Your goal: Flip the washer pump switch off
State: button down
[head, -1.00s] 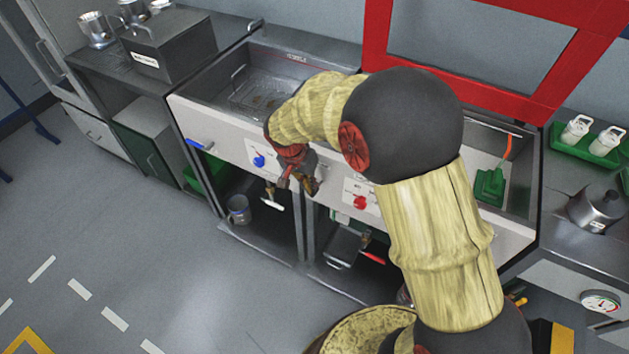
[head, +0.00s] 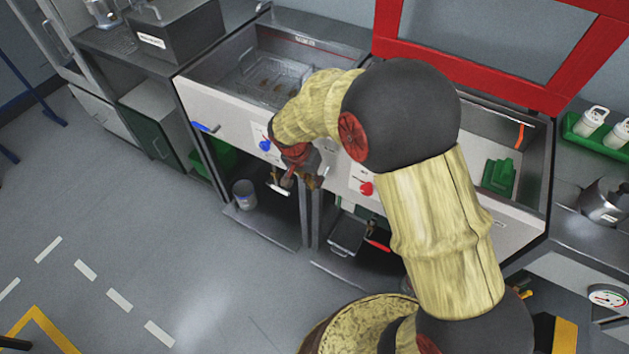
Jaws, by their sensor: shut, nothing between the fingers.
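The washer's pale front panel (head: 226,120) runs below two steel basins. A blue knob (head: 265,146) sits on the panel just left of my gripper, and a red knob (head: 366,188) sits to its right. A small dark mark shows between them, partly behind my wrist. I cannot tell which control is the pump switch or how it is set. My gripper (head: 294,183) is shut and empty, in front of the panel between the two knobs and pointing downward. I cannot tell whether it touches the panel.
A blue handle (head: 206,127) sticks out at the panel's left end. Under the panel are open shelves with a grey can (head: 244,194) and a dark tray (head: 346,232). A red frame (head: 480,90) rises behind the basins. The floor (head: 180,250) at left is clear.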

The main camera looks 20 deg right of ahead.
jog(key=shift+w+d, duration=0.1)
jog(key=shift+w+d+r, duration=0.25)
jog(key=shift+w+d, duration=0.15)
jog(key=shift+d, duration=0.05)
jog(key=shift+r, duration=0.1)
